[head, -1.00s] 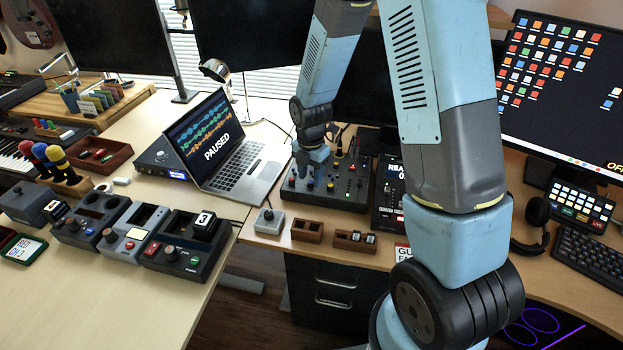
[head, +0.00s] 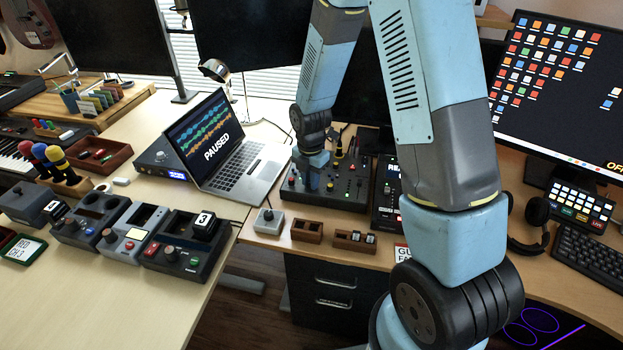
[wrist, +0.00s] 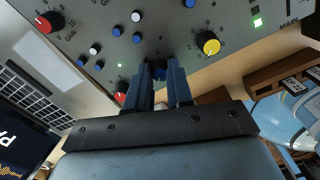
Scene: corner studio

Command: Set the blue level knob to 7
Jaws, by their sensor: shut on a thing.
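The dark mixer panel (head: 345,195) lies on the right-hand desk, to the right of the laptop, and fills the upper part of the wrist view (wrist: 160,25). My gripper (wrist: 160,76) points at the panel with its two fingers around a blue knob (wrist: 160,73), shut on it. The fingers cover most of this knob, so its pointer and setting cannot be read. In the head view my gripper (head: 314,183) is over the panel's left part, and the blue knob is hidden.
A yellow knob (wrist: 208,43), a red knob (wrist: 120,97) and another red knob (wrist: 48,22) stand around the fingers, with several small blue and white knobs. The open laptop (head: 240,165) is close on the left. A small grey box (head: 269,221) and wooden trays (head: 306,230) sit in front.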

